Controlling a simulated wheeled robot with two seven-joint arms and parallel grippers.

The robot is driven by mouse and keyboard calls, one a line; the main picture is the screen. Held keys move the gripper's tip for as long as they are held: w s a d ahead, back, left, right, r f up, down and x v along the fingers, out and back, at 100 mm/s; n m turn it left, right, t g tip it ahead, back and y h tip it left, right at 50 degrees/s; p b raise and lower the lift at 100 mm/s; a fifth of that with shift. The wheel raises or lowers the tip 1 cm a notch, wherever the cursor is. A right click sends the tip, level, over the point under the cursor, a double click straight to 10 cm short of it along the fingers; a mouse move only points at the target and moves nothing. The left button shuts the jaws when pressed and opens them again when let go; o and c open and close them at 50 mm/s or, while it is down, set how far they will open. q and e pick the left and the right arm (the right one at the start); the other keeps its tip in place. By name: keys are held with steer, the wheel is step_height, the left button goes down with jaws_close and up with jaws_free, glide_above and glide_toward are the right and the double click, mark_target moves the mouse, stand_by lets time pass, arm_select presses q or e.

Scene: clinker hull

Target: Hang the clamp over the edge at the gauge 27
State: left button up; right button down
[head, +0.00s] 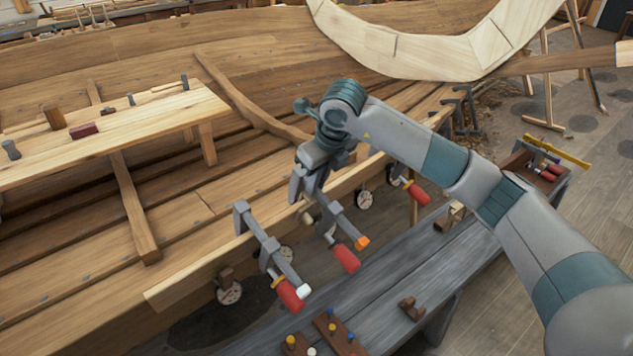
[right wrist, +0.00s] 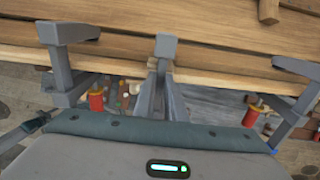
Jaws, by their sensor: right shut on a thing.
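The clamp (head: 340,215) is grey with a red handle and an orange tip. My right gripper (head: 315,168) is shut on it at the hull's plank edge (head: 375,165). In the right wrist view the held clamp (right wrist: 165,48) shows its upper jaw over the plank edge, between two other clamps; whether it touches the wood I cannot tell. Round gauges hang below the edge, one at the near end (head: 230,292), one left of the held clamp (head: 287,253) and one right of it (head: 364,200). Their numbers are too small to read. My left gripper is not in view.
A clamp with a white tip (head: 268,250) hangs on the edge to the left. Another with a red handle (head: 417,193) hangs to the right. A grey bench (head: 385,290) with small blocks and pegs stands below. A plank table (head: 150,125) stands inside the hull.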

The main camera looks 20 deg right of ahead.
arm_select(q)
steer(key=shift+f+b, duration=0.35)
arm_select(e)
steer(key=shift+w+f, duration=0.1)
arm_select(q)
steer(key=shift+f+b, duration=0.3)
arm_select(e)
steer(key=shift+s+d+f, duration=0.1)
steer(key=shift+s+f, duration=0.05)
steer(key=shift+s, duration=0.1)
stand_by(0.3)
steer(key=c, duration=1.7)
jaws_free()
steer(key=shift+f, duration=0.1)
